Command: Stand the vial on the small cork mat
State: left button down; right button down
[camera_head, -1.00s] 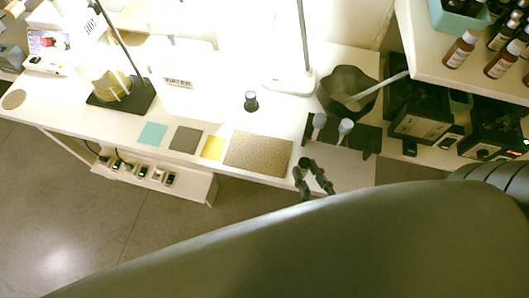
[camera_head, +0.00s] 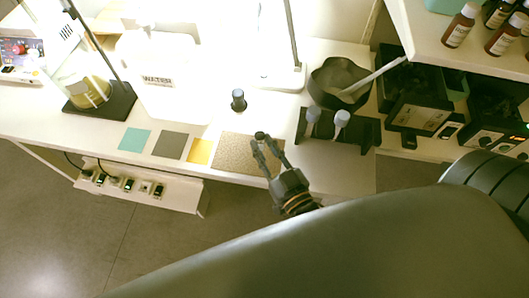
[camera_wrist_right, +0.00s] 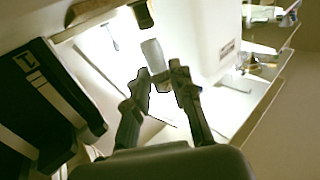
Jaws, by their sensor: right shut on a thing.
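My right gripper (camera_head: 262,142) is over the speckled tan, cork-like mat (camera_head: 233,147) near the table's front edge. In the right wrist view its fingers (camera_wrist_right: 161,78) are shut on a pale cylinder, which looks like the vial (camera_wrist_right: 153,54). The vial is tilted in that picture and hard to make out in the head view. Whether its base touches anything cannot be told. My left gripper is not in view.
Teal (camera_head: 134,139), grey (camera_head: 170,145) and yellow (camera_head: 200,151) squares lie left of the mat. To the right are a black rack (camera_head: 366,135) with two pale-topped items and a dark bowl (camera_head: 326,91).

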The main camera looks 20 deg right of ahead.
aim_at(263, 151)
notch_tip(263, 151, down, 3)
jog(key=shift+w+r, duration=0.1)
jog(key=shift+w, duration=0.05)
jog(key=shift+f, duration=0.2)
jog(key=shift+f+b, duration=0.15)
jog(key=shift+b, duration=0.15)
jog(key=c, duration=1.1)
grip_release()
jog(key=shift+c, duration=0.2)
jog(key=shift+r, duration=0.2)
jog(key=s, duration=1.2)
jog(key=shift+d+b, duration=0.3)
jog(key=shift+d, duration=0.15)
jog(key=shift+s+f, duration=0.1)
